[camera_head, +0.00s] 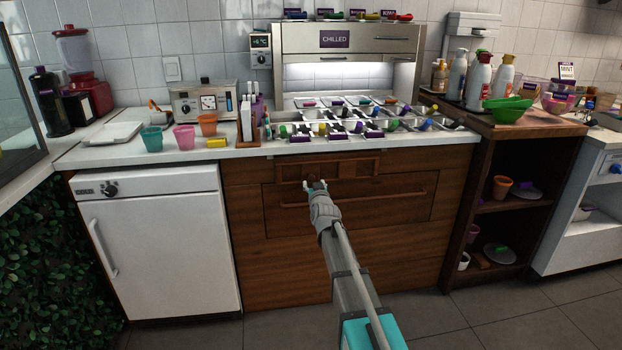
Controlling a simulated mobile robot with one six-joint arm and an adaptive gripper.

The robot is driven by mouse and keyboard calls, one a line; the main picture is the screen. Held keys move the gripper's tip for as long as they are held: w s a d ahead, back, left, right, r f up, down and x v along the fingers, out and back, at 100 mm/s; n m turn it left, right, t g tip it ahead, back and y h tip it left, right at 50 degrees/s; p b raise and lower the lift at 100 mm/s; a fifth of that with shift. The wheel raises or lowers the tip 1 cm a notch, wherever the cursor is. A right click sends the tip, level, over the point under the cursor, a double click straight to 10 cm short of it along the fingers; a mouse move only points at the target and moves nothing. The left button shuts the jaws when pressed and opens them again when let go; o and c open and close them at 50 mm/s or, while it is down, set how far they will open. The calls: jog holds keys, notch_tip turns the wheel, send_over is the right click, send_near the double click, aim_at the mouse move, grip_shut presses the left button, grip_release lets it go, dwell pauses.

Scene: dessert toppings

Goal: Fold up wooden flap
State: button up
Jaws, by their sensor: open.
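A dark wooden panel (400,212), which looks like the flap, is on the front of the wooden counter. It stands about upright, with a long horizontal bar handle (385,196) across it. A smaller wooden panel (357,168) is just above it, under the countertop edge. My gripper (316,185) is open and appears empty, in front of the panels near the left part of the bar. I cannot tell whether it touches the wood. My gripper and arm hide part of the larger panel and bar.
The white countertop above holds metal topping trays (345,125) with colourful scoops. A white appliance (160,240) with a handle stands left. An open wooden shelf (515,150) stands right. Bottles (478,82) stand above it. The floor (490,310) before the counter looks clear.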

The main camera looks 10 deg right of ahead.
aim_at(311, 178)
jog(key=shift+w, duration=2.7)
jog(key=shift+a, duration=0.1)
grip_shut()
